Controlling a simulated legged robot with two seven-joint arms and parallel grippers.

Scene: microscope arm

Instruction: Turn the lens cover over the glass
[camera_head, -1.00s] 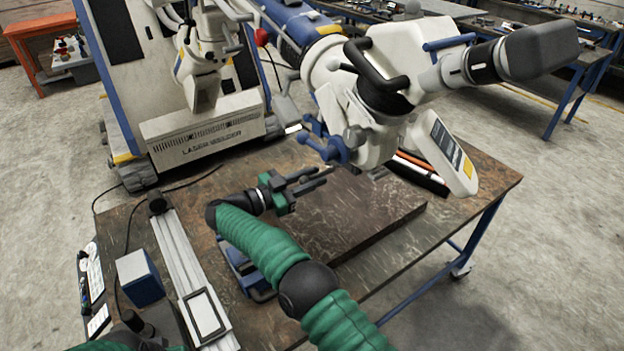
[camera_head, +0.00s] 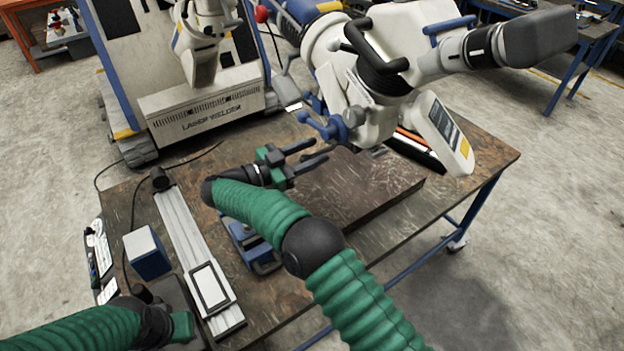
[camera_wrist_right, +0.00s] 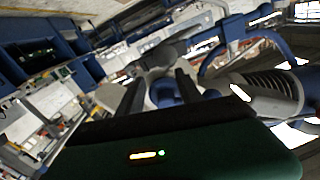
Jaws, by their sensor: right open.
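The white microscope head (camera_head: 375,115) hangs over the table on its arm. A blue knobbed part (camera_head: 336,127) sticks out from its lower left side; I cannot tell whether this is the lens cover. The glass is not clearly visible. My right gripper (camera_head: 320,150), green with dark fingers, is open and empty just below and left of the blue part, with a small gap apparent. In the right wrist view its two fingers (camera_wrist_right: 158,88) are spread, with a blue round part (camera_wrist_right: 164,93) beyond and between them. My left gripper (camera_head: 180,327) is low at the left, its fingers unclear.
A dark slab (camera_head: 375,190) lies on the brown worktable (camera_head: 470,160) under the microscope. A metal rail (camera_head: 190,240), a blue-white box (camera_head: 146,252) and a blue fixture (camera_head: 255,250) stand to the left. The laser welder (camera_head: 205,115) is behind.

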